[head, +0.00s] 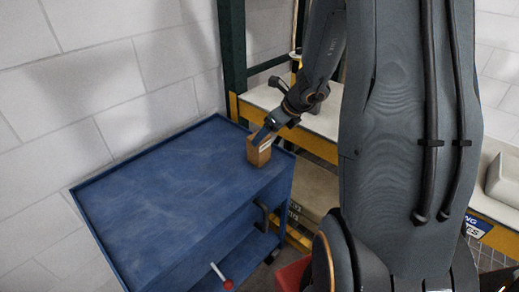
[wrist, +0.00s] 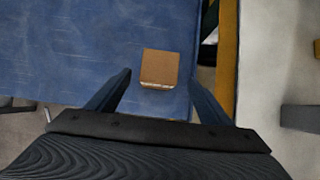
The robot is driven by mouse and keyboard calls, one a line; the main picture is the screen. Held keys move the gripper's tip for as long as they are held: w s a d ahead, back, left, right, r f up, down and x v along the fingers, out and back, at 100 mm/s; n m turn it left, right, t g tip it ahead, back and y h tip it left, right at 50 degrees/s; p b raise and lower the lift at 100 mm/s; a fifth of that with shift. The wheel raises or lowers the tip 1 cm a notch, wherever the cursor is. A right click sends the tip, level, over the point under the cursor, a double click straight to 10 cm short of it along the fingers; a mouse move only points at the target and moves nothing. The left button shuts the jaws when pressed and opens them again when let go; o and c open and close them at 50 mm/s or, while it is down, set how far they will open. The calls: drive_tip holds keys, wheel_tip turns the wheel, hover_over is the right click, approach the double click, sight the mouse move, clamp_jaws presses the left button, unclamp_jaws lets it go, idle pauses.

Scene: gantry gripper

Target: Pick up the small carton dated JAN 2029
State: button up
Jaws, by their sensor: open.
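A small brown carton (head: 260,150) stands near the far right corner of a blue cart top (head: 160,185). A pale label shows on its side in the head view, too small to read, so I cannot tell its date. In the wrist view the carton (wrist: 160,67) lies ahead of and between my open fingers. My gripper (wrist: 160,93) is open and holds nothing. In the head view my gripper (head: 268,134) is right at the carton's top and partly hides it; I cannot tell if they touch.
A rack with a pale shelf (head: 310,115) and yellow beam stands right behind the cart. A green post (head: 232,50) rises near the carton's corner. A white block wall (head: 100,90) borders the cart's back. The rest of the cart top is clear.

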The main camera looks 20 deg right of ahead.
sight(258, 156)
drive_tip(key=shift+p+x, duration=0.3)
drive_tip(key=shift+x, duration=3.5)
drive_tip(key=shift+s+a, duration=0.1)
drive_tip(key=c, duration=1.3)
